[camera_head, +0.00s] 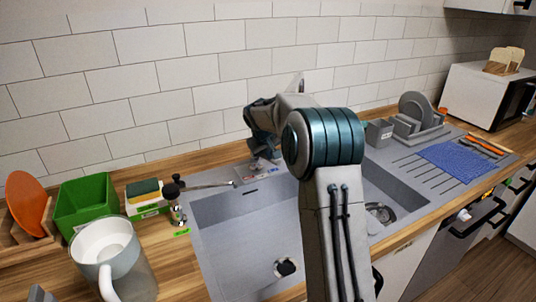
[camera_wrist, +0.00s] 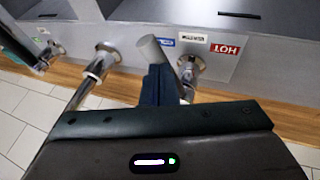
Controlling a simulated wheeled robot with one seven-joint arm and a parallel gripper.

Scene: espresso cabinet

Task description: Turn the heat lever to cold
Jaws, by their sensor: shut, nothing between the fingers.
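The heat lever (camera_wrist: 152,47) appears in the wrist view as a short grey metal cylinder beside the dark fingers, with a round chrome base (camera_wrist: 190,67) close to its right. The fingers partly cover this area, so I cannot tell whether they touch the lever. My gripper (camera_wrist: 162,78) is shut and empty, its fingertips at the lever. A blue label (camera_wrist: 165,42) and a red label (camera_wrist: 226,49) lie on the grey sink ledge beyond. In the head view my gripper (camera_head: 262,145) is low at the back of the sink; my arm hides much there.
The tiled wall (camera_head: 185,75) is close behind. A green bin (camera_head: 84,204) and white jug (camera_head: 105,250) stand left.

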